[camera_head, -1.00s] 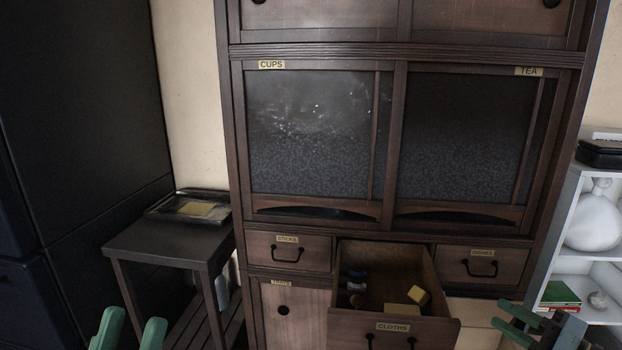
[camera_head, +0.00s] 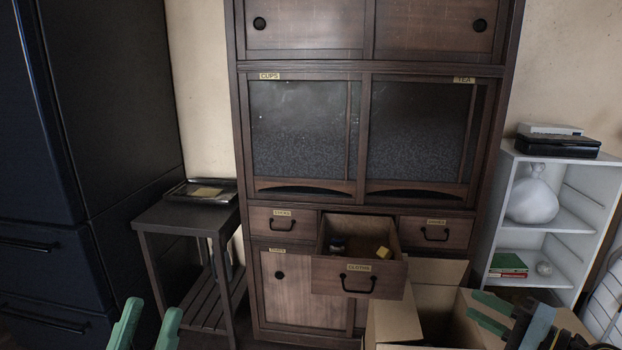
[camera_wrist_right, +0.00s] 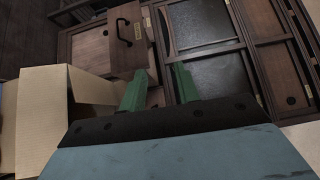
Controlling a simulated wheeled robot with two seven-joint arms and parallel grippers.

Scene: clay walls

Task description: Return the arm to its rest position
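My left gripper (camera_head: 145,325) is at the bottom left of the head view, with its two green fingers apart and nothing between them. My right gripper (camera_head: 484,311) is at the lower right of the head view, in front of the cardboard box. In the right wrist view my right gripper (camera_wrist_right: 160,84) has its green fingers spread with nothing held between them. The drawer labelled CLOTHS (camera_head: 358,278) stands pulled out of the dark wooden cabinet (camera_head: 363,68). A small yellow block (camera_head: 384,253) and some dark and white items are inside it.
An open cardboard box (camera_head: 395,315) stands below and right of the drawer. A dark side table (camera_head: 180,217) with a tray (camera_head: 222,199) is left of the cabinet. A white shelf (camera_head: 553,224) is at the right, a dark fridge-like unit (camera_head: 60,200) at the left.

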